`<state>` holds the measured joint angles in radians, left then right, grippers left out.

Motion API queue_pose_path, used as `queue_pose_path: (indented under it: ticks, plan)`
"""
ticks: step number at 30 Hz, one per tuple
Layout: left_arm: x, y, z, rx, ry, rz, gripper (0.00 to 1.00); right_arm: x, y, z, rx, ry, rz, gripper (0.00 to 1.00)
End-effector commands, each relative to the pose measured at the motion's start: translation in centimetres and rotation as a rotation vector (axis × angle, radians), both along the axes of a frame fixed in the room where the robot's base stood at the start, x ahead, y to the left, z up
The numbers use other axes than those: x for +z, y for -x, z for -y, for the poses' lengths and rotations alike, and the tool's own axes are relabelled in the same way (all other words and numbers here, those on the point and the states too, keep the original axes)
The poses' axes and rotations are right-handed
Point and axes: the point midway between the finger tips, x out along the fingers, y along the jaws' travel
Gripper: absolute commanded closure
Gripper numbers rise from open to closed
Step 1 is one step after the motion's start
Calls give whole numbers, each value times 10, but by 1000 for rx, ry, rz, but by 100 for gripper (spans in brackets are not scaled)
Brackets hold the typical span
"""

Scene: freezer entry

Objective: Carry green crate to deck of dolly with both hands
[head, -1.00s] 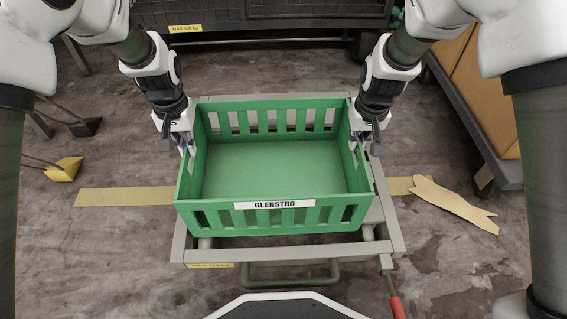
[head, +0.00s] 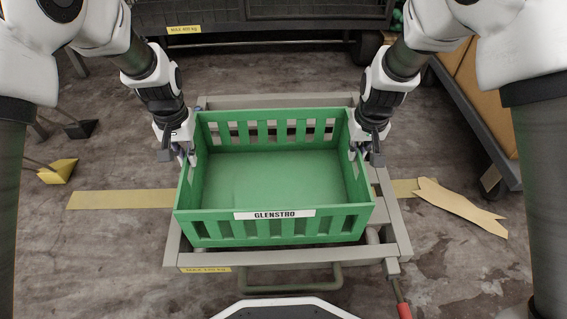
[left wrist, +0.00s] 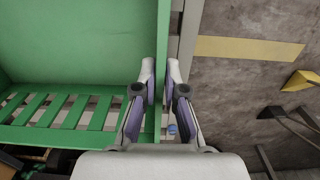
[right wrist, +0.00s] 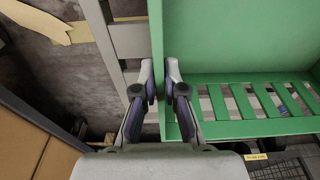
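The green crate (head: 280,178), labelled GLENSTRO, is level and empty in front of me, above a low grey frame (head: 300,256). The grey frame looks like the dolly. Whether the crate touches it I cannot tell. My left gripper (head: 187,155) is shut on the crate's left wall; in the left wrist view its fingers (left wrist: 160,72) sit either side of the rim. My right gripper (head: 358,152) is shut on the right wall; the right wrist view shows its fingers (right wrist: 160,72) straddling the rim. The crate hides the middle of the frame.
A dark cart (head: 270,28) with a MAX label stands at the back. Brown boxes (head: 495,90) on a rack are at the right. Yellow tape (head: 120,199), a torn cardboard piece (head: 460,207) and a yellow scoop (head: 58,171) are on the floor. A red-gripped lever (head: 403,309) is front right.

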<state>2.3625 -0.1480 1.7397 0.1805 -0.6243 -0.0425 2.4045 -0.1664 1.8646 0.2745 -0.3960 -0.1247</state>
Motion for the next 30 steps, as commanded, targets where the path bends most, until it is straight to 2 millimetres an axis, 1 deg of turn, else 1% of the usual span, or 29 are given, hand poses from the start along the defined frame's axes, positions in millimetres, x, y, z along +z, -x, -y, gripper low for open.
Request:
queue_pose_path:
  ticks: [10,13,14,17,21,24,27,30]
  plan:
    - [3,0,0,0,0,0,67,2,0,0,0,0,-1,67]
    - [10,0,0,0,0,1,67,2,0,0,0,0,0,67]
    - [14,-1,0,0,0,2,67,2,0,0,0,0,0,67]
    - [35,-1,0,0,0,4,67,2,0,0,0,0,0,67]
    - [72,-1,0,0,0,5,67,2,0,0,0,0,-1,67]
    - [96,-1,0,0,0,4,67,2,0,0,0,0,-1,67]
    - [112,-1,0,0,0,2,67,2,0,0,0,0,0,67]
    - [120,0,0,0,0,0,67,3,0,0,0,0,0,67]
